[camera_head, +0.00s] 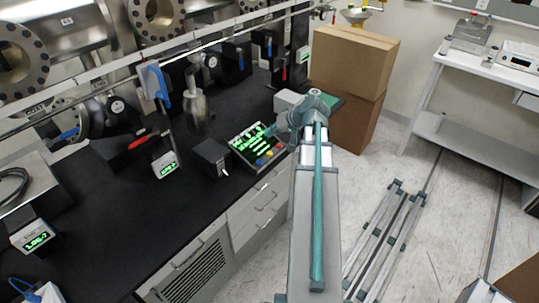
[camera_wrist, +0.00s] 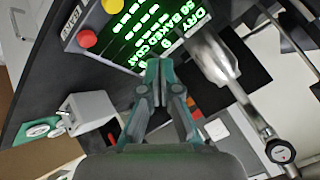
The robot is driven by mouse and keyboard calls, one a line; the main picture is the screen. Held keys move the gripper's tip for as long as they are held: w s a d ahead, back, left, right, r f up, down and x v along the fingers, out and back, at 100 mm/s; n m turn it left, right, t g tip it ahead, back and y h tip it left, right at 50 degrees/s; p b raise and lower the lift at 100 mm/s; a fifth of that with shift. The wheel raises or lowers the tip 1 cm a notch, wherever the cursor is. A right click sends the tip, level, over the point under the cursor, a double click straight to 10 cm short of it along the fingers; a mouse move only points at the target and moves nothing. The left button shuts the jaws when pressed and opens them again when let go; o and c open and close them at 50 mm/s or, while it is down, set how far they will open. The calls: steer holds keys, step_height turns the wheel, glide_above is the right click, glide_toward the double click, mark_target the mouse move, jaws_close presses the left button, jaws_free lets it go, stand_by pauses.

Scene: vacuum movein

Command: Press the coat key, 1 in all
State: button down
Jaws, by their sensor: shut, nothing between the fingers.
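The control panel (camera_head: 243,153) sits on the black bench, with lit green text and red and yellow buttons. In the wrist view its screen (camera_wrist: 122,35) appears rotated, with rows of green marks and the words DRY, BAKE and COAT. The COAT lettering (camera_wrist: 143,47) is just above and left of my fingertips. My gripper (camera_wrist: 160,66) is shut and empty, its fingertips over the lower screen edge and hiding part of it. I cannot tell whether they touch it. In the head view my gripper is over the panel's right side, partly hidden by my arm.
A red button (camera_wrist: 87,38) is on the panel. A small black box (camera_head: 211,158) stands left of the panel. A metal valve part (camera_wrist: 215,60) is close right of my fingers. A white block (camera_wrist: 88,112) stands to their left. Cardboard boxes (camera_head: 350,60) stand behind my arm.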

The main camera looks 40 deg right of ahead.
mark_target(271, 153)
steer(key=shift+f+b, duration=1.8)
steer(key=shift+f, duration=1.65)
steer(key=shift+f+b, duration=0.35)
steer(key=shift+f, duration=0.05)
steer(key=shift+f+b, duration=0.35)
steer(key=shift+f, duration=0.15)
steer(key=shift+r, duration=0.1)
steer(key=shift+r+p, duration=0.5)
steer(key=shift+r, duration=0.35)
steer(key=shift+r+p, duration=1.4)
steer(key=shift+r, duration=1.1)
